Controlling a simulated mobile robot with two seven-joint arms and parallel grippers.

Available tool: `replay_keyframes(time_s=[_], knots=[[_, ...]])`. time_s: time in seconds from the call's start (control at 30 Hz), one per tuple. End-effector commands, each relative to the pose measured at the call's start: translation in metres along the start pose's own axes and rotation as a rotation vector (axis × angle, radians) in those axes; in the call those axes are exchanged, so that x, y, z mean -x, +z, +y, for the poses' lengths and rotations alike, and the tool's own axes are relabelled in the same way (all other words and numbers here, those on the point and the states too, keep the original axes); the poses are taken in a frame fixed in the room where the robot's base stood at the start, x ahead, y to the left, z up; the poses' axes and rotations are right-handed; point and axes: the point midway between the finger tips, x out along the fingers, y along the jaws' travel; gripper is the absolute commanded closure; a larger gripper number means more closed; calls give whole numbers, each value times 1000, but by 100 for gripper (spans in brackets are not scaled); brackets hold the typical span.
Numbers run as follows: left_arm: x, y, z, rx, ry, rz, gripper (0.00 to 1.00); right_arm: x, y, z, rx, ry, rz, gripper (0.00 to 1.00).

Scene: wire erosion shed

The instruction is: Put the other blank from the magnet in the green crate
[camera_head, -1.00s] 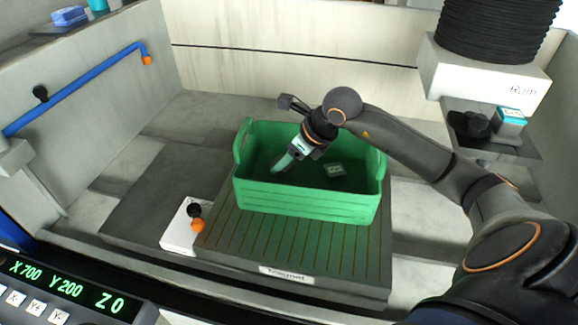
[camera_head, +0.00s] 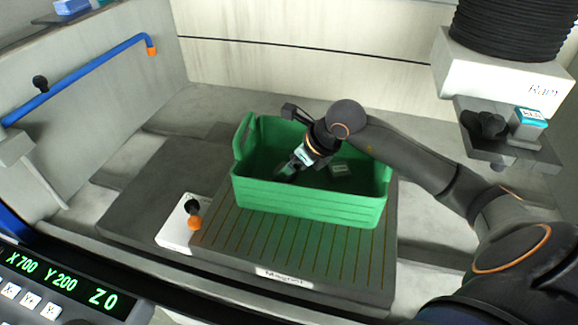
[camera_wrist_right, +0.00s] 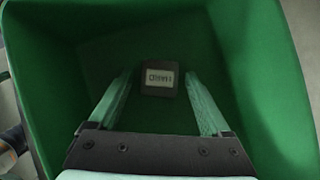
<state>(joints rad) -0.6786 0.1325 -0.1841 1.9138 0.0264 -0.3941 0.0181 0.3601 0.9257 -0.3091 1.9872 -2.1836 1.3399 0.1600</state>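The green crate (camera_head: 310,207) stands on the slatted magnet plate (camera_head: 237,232). A small dark blank with a pale label (camera_head: 340,170) lies on the crate floor, right of my right gripper (camera_head: 289,172). The gripper reaches down inside the crate from the right. In the right wrist view its two teal fingers (camera_wrist_right: 160,90) are apart with nothing clamped between them. That view shows a dark labelled block (camera_wrist_right: 159,78) beyond the fingers on the crate floor; I cannot tell if it is the same blank. My left gripper is out of view.
A white base with black and orange knobs (camera_head: 194,222) sits left of the crate. A teal-topped block (camera_head: 529,125) rests on a ledge under the ram (camera_head: 505,73) at right. A blue pipe (camera_head: 80,82) runs along the left wall. The plate's front is clear.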

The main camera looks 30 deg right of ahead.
Motion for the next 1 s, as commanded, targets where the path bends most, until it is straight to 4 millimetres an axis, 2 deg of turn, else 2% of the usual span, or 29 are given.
replay_keyframes(time_s=[0.33,0.73,1.0], knots=[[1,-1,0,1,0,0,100,4,1,-1,1,-2,-1,13],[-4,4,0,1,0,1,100,64,0,-1,1,-4,-2,13],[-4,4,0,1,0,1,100,76,0,0,1,0,0,13]])
